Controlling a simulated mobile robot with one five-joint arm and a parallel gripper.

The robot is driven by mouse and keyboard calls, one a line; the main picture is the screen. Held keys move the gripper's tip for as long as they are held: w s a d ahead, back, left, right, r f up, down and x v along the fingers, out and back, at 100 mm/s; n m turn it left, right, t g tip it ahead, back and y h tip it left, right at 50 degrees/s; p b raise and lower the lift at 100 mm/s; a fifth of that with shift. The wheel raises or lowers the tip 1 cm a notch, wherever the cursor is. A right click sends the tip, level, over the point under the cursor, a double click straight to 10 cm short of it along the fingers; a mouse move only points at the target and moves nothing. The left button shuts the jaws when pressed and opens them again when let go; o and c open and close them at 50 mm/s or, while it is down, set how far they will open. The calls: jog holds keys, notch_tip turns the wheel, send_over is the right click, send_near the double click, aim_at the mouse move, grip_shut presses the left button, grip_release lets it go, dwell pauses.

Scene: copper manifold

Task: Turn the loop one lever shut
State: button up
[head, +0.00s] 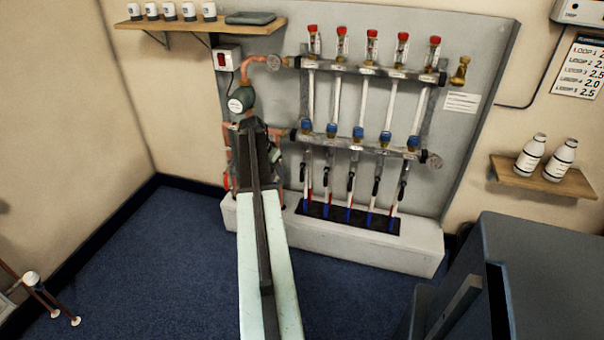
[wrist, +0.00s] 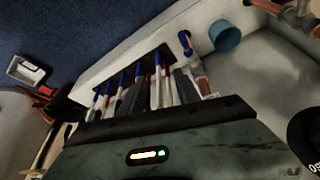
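The copper manifold (head: 360,70) is fixed to a grey wall panel, with several red-topped gauges on the upper bar and blue caps on the lower bar (head: 350,143). Below each cap hangs a pipe with a small black lever. The leftmost lever (head: 303,170) is just right of my arm; I cannot read which lever is loop one. My gripper (head: 252,132) points at the panel, left of the levers and apart from them as far as I can see. Its fingertips are not distinct. In the wrist view, the red and blue pipes (wrist: 135,85) show beyond my dark gripper body.
A white plinth (head: 350,240) runs under the manifold. A pump and piping (head: 242,98) stand close by my gripper. A teal cup-like object (wrist: 225,37) shows in the wrist view. A dark cabinet (head: 540,270) is at lower right.

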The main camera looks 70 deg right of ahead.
jog(key=m, duration=0.2)
send_over(301, 175)
jog(key=w+a, duration=0.1)
jog(key=shift+w+a+r+g, duration=0.2)
jog(key=shift+r+g, duration=0.1)
jog(key=shift+r, duration=0.05)
jog(key=b+x, duration=0.6)
jog(key=x, duration=0.1)
jog(key=shift+w+a+f+b, duration=0.15)
jog(key=shift+f+b, duration=0.05)
jog(key=shift+b, duration=0.2)
jog(key=shift+d+f+b, duration=0.2)
jog(key=shift+f+b, duration=0.1)
jog(key=shift+r, duration=0.1)
grip_shut()
